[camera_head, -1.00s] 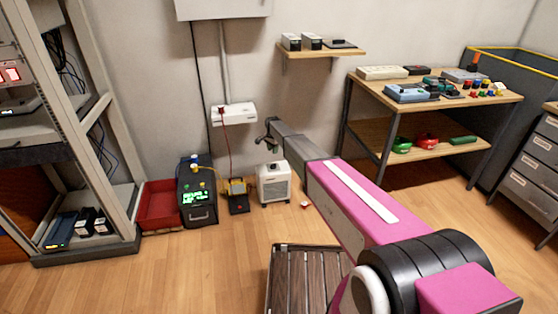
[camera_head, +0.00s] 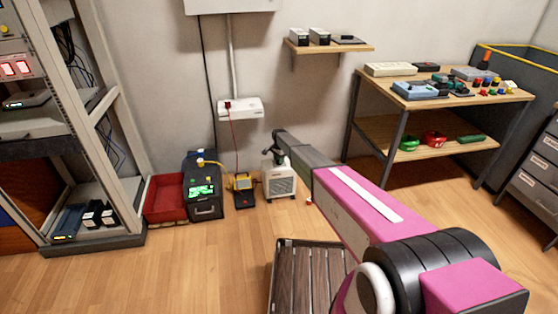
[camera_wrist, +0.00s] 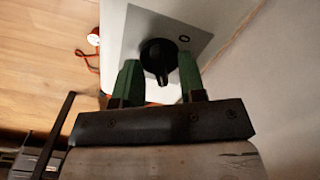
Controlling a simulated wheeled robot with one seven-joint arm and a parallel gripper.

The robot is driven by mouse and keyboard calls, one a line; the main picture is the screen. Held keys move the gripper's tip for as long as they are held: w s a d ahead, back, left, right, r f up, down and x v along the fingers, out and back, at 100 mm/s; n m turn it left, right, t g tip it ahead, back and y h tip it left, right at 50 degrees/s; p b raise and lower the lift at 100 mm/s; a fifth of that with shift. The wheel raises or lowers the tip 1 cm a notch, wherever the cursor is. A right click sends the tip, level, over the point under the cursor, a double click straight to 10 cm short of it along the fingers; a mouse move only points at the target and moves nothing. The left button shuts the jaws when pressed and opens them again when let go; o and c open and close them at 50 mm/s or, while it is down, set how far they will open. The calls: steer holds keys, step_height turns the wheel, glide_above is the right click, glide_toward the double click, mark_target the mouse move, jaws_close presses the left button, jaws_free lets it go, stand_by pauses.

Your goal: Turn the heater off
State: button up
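The heater (camera_head: 281,184) is a small white box on the floor against the back wall. My gripper (camera_head: 279,148) is at its top in the head view and hides part of it. In the wrist view, the heater's white top (camera_wrist: 113,45) fills the upper middle, with a grey plate and a black round knob (camera_wrist: 158,54) with a pointer. The pointer faces toward my gripper. A small ring mark shows on the plate, right of the knob. My gripper (camera_wrist: 158,66) is open, with one green finger on each side of the knob. Whether they touch it I cannot tell.
A red plug (camera_wrist: 94,38) lies on the floor. A slatted platform (camera_head: 308,275) lies in front.

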jaws_close()
steer(key=shift+n, duration=0.4)
steer(key=n, duration=0.4)
steer(key=shift+n, duration=0.3)
steer(key=n, duration=1.1)
steer(key=shift+n, duration=0.4)
steer(key=n, duration=0.6)
steer(key=shift+n, duration=0.4)
